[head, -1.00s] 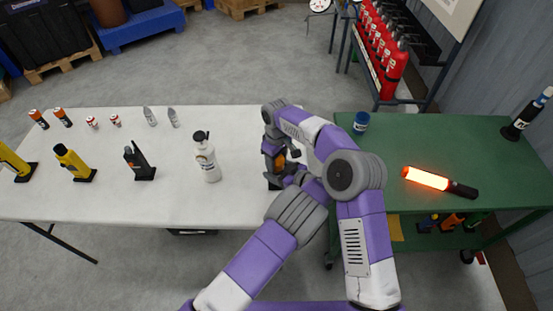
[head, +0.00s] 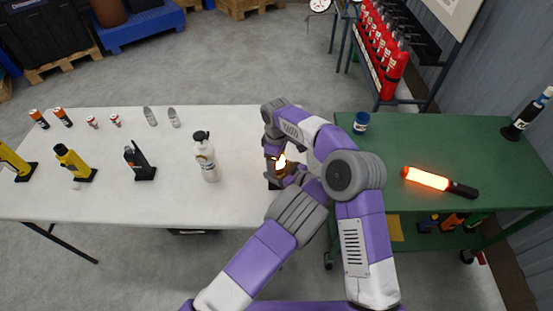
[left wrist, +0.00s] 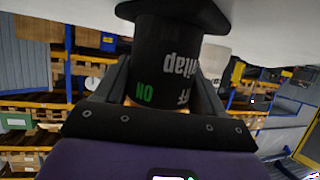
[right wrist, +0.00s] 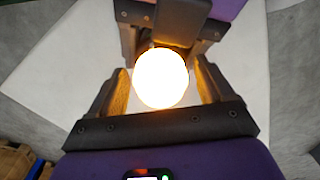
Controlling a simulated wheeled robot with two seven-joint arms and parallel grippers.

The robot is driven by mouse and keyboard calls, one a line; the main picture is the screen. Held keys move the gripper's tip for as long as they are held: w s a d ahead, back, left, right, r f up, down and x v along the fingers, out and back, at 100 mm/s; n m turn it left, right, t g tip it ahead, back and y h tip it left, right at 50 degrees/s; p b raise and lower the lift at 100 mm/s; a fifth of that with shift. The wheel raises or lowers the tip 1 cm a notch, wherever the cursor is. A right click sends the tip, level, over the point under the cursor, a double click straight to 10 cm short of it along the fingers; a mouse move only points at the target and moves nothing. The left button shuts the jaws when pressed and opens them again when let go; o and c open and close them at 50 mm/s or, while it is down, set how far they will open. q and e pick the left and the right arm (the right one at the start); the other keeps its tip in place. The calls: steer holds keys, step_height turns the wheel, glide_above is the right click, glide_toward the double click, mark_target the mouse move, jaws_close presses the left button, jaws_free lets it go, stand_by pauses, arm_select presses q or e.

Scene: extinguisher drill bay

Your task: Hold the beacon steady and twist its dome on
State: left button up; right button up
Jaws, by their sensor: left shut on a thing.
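The beacon stands upright at the white table's right end, partly hidden by my arms in the head view. Its black body (left wrist: 168,55) with printed lettering and flared foot (left wrist: 185,12) shows in the left wrist view. My left gripper (head: 287,178) is shut on this body, one finger on each side. The dome (right wrist: 160,78) sits on top and glows bright yellow-white; its glowing side also shows in the head view (head: 281,161). My right gripper (right wrist: 162,72) is over the dome, open, with a finger on either side. The glare hides the dome's seam.
The white table (head: 110,205) holds a white bottle (head: 206,157), a black stand (head: 139,161), yellow torches (head: 73,163) and several batteries to the left. The green bench (head: 470,145) holds a glowing baton (head: 428,179) and a blue jar (head: 361,122).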

step_height(320, 180, up, 12)
stand_by(0.6)
arm_select(q)
steer(key=o, duration=1.4)
steer(key=shift+o, duration=0.2)
